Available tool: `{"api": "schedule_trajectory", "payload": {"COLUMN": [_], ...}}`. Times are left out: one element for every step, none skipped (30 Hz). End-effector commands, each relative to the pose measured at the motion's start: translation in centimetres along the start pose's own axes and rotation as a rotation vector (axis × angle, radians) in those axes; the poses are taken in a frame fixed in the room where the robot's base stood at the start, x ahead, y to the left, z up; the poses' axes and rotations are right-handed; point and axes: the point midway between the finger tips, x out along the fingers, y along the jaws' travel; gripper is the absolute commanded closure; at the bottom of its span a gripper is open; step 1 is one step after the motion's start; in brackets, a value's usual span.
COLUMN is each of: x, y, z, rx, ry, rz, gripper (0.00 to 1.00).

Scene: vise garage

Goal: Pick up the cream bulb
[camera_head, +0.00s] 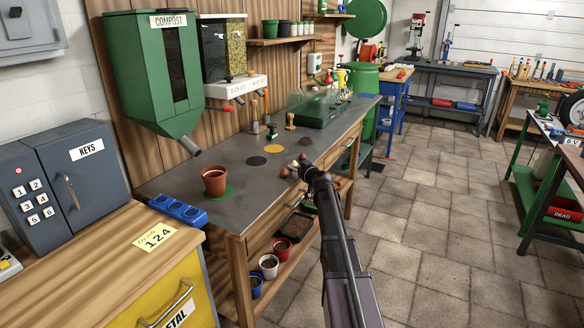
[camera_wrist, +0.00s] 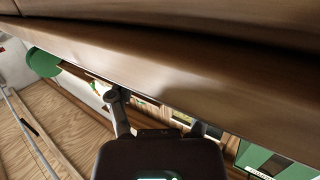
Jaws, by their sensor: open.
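A few small bulb-like things lie on the grey top of the potting bench (camera_head: 235,150), just left of my gripper (camera_head: 308,168) in the head view. They are tiny there; a pale one (camera_head: 293,165) may be the cream bulb, but I cannot tell surely. My gripper is open and near the bench's right edge, partly covering that spot. In the wrist view my gripper (camera_wrist: 160,115) has its fingers apart with nothing seen between them. A wooden board or edge (camera_wrist: 190,65) fills much of that view, and no bulb shows.
A terracotta pot (camera_head: 214,181) stands on a green disc on the bench. A black disc (camera_head: 257,161) and an orange disc (camera_head: 273,149) lie beyond it. A green compost hopper (camera_head: 150,75) overhangs the bench's back. Pots stand on the lower shelf. The tiled floor (camera_head: 430,220) at right is clear.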

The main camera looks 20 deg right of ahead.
Motion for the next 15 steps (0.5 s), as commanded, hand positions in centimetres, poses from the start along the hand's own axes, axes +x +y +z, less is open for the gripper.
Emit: {"api": "schedule_trajectory", "payload": {"x": [0.76, 0.99, 1.23, 1.36, 1.45, 1.52, 1.54, 1.53, 1.52, 1.50, 1.49, 1.48, 1.48, 1.48, 1.48], "y": [0.08, 0.08, 0.07, 0.06, 0.05, 0.04, 0.03, 0.02, 0.02, 0.01, 0.01, 0.00, 0.00, 0.00, 0.00], "z": [0.06, 0.05, 0.05, 0.04, 0.04, 0.03, 0.02, 0.02, 0.01, 0.01, 0.01, 0.01, 0.01, 0.01, 0.01], "rx": [0.000, 0.000, 0.000, 0.000, 0.000, 0.000, 0.000, 0.000, 0.000, 0.000, 0.000, -0.001, -0.001, -0.001, -0.001], "ry": [0.000, 0.000, 0.000, 0.000, 0.000, 0.000, 0.000, 0.000, 0.000, 0.000, 0.000, 0.000, 0.000, 0.000, 0.000], "rz": [-0.001, 0.000, 0.000, 0.000, 0.000, 0.000, 0.000, 0.000, 0.000, 0.000, 0.000, 0.000, 0.000, 0.000, 0.000], "gripper": [0.34, 0.34, 0.34, 0.34, 0.34, 0.34, 0.34, 0.34, 0.34, 0.34, 0.34, 0.34, 0.34, 0.34, 0.34]}}
